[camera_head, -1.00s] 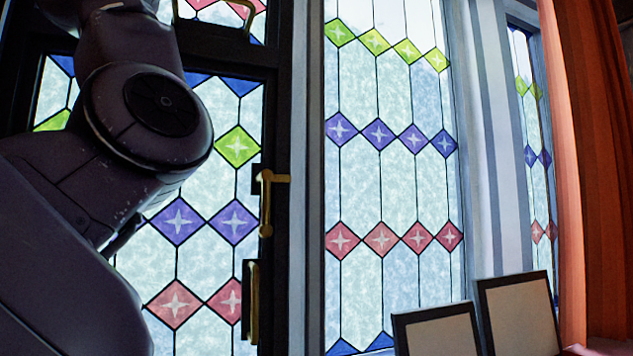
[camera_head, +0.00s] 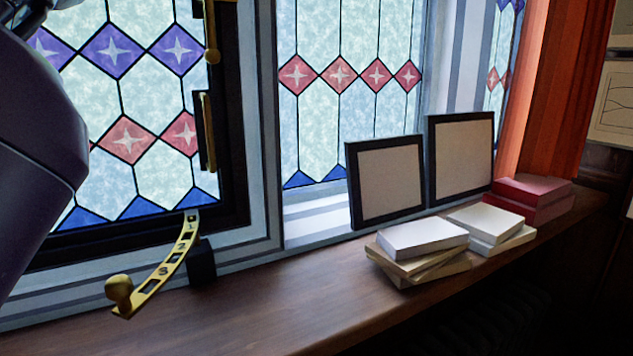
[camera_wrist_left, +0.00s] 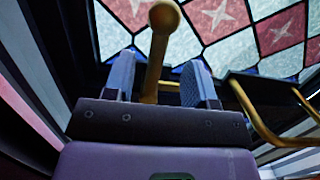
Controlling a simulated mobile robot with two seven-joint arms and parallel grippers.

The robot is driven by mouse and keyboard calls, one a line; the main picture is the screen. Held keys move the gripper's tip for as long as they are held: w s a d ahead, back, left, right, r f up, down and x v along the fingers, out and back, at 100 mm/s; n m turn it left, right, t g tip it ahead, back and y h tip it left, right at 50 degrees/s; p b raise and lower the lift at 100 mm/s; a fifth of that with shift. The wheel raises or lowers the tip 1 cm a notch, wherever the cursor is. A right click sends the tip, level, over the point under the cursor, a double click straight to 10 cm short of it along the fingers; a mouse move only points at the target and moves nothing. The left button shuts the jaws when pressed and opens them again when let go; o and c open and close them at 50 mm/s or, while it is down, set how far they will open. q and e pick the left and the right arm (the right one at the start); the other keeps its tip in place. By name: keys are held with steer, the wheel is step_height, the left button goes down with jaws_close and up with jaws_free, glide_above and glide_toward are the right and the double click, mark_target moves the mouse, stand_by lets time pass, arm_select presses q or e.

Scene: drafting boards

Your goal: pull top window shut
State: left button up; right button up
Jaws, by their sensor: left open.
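My left gripper (camera_wrist_left: 160,75) is open in the left wrist view. A brass rod with a ball end (camera_wrist_left: 164,17) stands between its two fingers, with a gap visible on both sides. Behind it is a stained-glass pane (camera_wrist_left: 215,18) with red diamonds; I cannot tell which window this belongs to. A bent brass handle (camera_wrist_left: 255,118) is right of the fingers. In the head view, the lower part of a dark-framed stained-glass window (camera_head: 240,150) shows, with a brass handle (camera_head: 207,132). The top window is not identifiable there. My left arm enters at left, its gripper out of frame. My right gripper is not in view.
A curved brass stay bar (camera_head: 165,268) with a knob reaches over the wooden sill (camera_head: 270,320). Two framed panels (camera_head: 388,182) lean beside the window. White books (camera_head: 422,238) and red books (camera_head: 535,190) lie on the sill. An orange curtain (camera_head: 550,90) hangs at right.

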arm_select(q)
steer(key=shift+s, duration=0.1)
steer(key=r+v, duration=0.2)
steer(key=v, duration=1.3)
steer(key=shift+s+d+r, duration=0.25)
steer(key=shift+s+d, duration=0.1)
steer(key=shift+s, duration=0.1)
steer(key=shift+w+b, duration=0.1)
steer(key=shift+b, duration=0.2)
steer(key=f+x, duration=0.1)
steer(key=x, duration=0.9)
steer(key=shift+a+f, duration=0.2)
steer(key=shift+f, duration=0.15)
